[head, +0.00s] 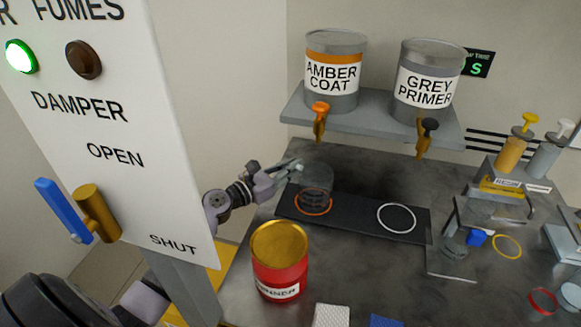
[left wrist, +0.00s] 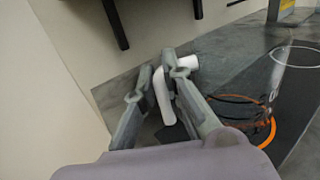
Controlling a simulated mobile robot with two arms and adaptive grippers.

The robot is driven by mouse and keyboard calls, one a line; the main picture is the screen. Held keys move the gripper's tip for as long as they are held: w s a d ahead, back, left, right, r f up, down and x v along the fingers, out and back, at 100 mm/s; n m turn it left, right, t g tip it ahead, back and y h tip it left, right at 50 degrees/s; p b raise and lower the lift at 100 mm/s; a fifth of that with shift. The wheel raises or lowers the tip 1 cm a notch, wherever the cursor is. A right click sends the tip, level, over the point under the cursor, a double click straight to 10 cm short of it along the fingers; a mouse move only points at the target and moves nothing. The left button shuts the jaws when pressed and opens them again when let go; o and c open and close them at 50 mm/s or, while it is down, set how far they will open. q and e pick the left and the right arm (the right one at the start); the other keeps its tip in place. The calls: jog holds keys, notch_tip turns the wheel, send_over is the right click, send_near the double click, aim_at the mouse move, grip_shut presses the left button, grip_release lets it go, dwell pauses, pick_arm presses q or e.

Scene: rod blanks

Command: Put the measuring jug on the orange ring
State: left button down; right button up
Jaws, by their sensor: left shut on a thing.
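The clear measuring jug (head: 317,176) is upright at the left end of the black mat, over the orange ring (head: 299,208). Its base overlaps the ring in the head view; I cannot tell whether it touches the mat. My left gripper (head: 292,168) is at the jug's left side, shut on its handle. In the left wrist view the white handle (left wrist: 163,95) is between the fingertips (left wrist: 166,75), and the orange ring (left wrist: 270,132) shows behind and through the clear wall. My right gripper is not in view.
The black mat (head: 352,220) also bears a white ring (head: 413,228). A red tin (head: 280,275) stands in front. A shelf (head: 375,117) with amber and grey paint cans is behind. A damper panel (head: 120,130) stands at left; pump bottles and a clear stand are at right.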

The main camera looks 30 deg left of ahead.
pick_arm(q)
jog(key=shift+f, duration=0.15)
jog(key=c, duration=1.7)
grip_release()
jog(key=b+v, duration=0.1)
jog(key=v, duration=1.1)
